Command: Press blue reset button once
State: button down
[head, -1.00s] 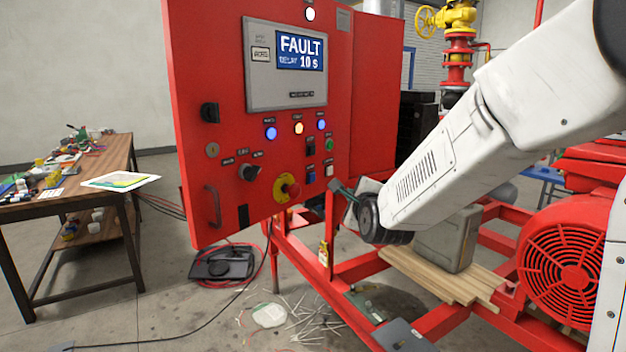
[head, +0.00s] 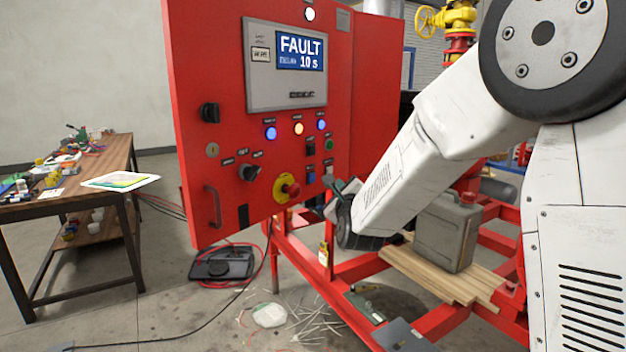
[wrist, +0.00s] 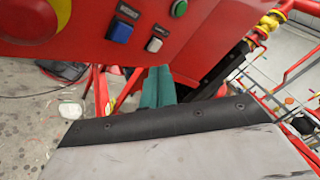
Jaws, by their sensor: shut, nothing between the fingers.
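The square blue button (head: 311,178) sits low on the red control panel (head: 225,110), right of the emergency stop. In the wrist view the blue button (wrist: 120,32) is at the upper left of the fingers, with an unreadable label beside it. My gripper (head: 336,184) is in front of the panel's lower right part, just right of the blue button. In the wrist view its green fingers (wrist: 157,86) are shut and empty, below the panel's lower edge in the picture. They look apart from the button; the exact gap is unclear. The screen (head: 300,51) reads FAULT, delay 10 s.
A white button (wrist: 154,44) and a green button (wrist: 179,8) are close to the blue one. The red emergency stop with yellow collar (head: 287,187) is to its left. Blue lamps glow higher up. A grey canister (head: 446,235) stands on planks below my arm.

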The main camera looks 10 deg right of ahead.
jog(key=shift+w+a, duration=0.9)
jog(key=shift+w, duration=0.2)
jog(key=shift+w+a, duration=0.9)
jog(key=shift+w, duration=0.2)
jog(key=shift+w, duration=0.15)
dwell(0.3)
jog(key=shift+w+a, duration=0.15)
jog(key=shift+a, duration=0.05)
jog(key=shift+w+a, duration=0.25)
jog(key=shift+w, duration=0.1)
dwell(0.7)
dwell(0.4)
jog(key=shift+s+d, duration=0.5)
jog(key=shift+s, duration=0.15)
jog(key=s+d, duration=0.1)
jog(key=s, duration=0.1)
jog(key=s+d, duration=0.2)
dwell(0.3)
